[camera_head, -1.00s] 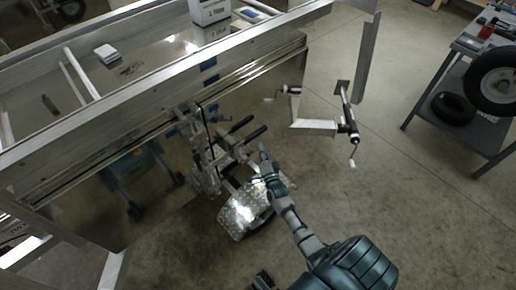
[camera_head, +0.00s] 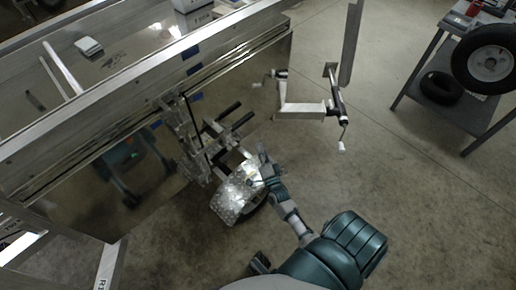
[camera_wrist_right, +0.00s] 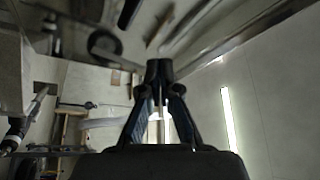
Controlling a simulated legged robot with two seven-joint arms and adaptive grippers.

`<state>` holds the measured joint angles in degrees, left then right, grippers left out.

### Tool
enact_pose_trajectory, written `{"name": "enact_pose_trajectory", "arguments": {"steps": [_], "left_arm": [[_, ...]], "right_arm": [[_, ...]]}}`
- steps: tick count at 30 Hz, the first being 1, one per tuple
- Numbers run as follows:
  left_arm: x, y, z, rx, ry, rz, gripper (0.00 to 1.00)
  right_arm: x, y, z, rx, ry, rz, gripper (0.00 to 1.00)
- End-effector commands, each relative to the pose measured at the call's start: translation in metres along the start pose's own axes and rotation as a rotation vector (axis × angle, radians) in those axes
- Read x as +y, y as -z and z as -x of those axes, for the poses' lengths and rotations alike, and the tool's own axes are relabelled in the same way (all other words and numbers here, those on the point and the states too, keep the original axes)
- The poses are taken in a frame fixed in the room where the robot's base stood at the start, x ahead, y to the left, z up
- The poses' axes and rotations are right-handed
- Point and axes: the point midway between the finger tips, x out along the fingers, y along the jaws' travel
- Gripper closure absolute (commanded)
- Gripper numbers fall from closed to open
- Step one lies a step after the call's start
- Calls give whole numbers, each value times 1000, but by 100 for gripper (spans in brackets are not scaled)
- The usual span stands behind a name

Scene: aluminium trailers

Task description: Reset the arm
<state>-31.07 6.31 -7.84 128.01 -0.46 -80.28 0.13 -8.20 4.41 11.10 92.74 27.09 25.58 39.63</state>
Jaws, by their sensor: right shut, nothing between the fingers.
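My right arm, teal and grey, reaches up from the bottom right in the head view. My right gripper (camera_head: 264,156) is over or in front of the trailer's wheel area, beside a shiny tread-plate fender (camera_head: 239,192). I cannot tell whether it touches the fender. In the right wrist view the gripper's dark fingers (camera_wrist_right: 158,72) meet at their tips with nothing between them. My left gripper cannot be made out.
An aluminium trailer (camera_head: 110,75) with reflective sides fills the left. A metal bracket with crank handles (camera_head: 305,109) stands right of it. A grey table (camera_head: 440,55) with a tyre (camera_head: 488,60) is at upper right. Open concrete floor lies between.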

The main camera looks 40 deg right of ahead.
Motion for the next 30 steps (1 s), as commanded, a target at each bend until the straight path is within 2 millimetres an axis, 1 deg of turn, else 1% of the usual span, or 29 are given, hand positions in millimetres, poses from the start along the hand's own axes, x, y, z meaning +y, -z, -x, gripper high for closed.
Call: {"name": "enact_pose_trajectory", "arguments": {"steps": [8,11,13,14,16,17,18,20,21,23,24,26,27,29,30], "left_arm": [[-6,-2,-2,0,-4,1,47],[-3,-1,-1,0,1,0,47],[-2,-1,-6,-3,-1,-1,47],[-2,-2,-11,-5,-1,-1,47],[-1,-4,-23,-10,-1,-2,47],[0,-5,-30,-11,-1,-3,47],[1,-8,-39,-16,0,-5,47],[2,-13,-54,-20,0,-6,47],[2,-16,-64,-23,0,-7,47],[2,-23,-77,-27,-1,-9,47],[2,-29,-86,-31,-2,-10,47],[1,-36,-98,-34,-4,-11,47],[1,-42,-106,-38,-4,-12,47],[1,-50,-115,-43,-6,-14,47],[1,-55,-121,-45,-7,-14,47]], "right_arm": [[-6,-4,1,-1,3,6,100],[-4,-8,3,-18,-7,15,100],[3,-20,8,-75,-37,50,100],[8,-30,13,-116,-57,77,100],[22,-59,31,-250,-120,165,100],[30,-74,43,-321,-149,212,100],[43,-95,63,-429,-192,283,100],[61,-123,99,-601,-249,399,100],[73,-140,126,-717,-282,477,100],[90,-159,170,-891,-324,591,100],[100,-168,202,-1008,-348,666,100],[112,-176,248,-1174,-375,771,100],[119,-178,277,-1277,-388,833,100],[127,-177,317,-1420,-402,917,100],[130,-174,340,-1502,-408,965,100]]}}
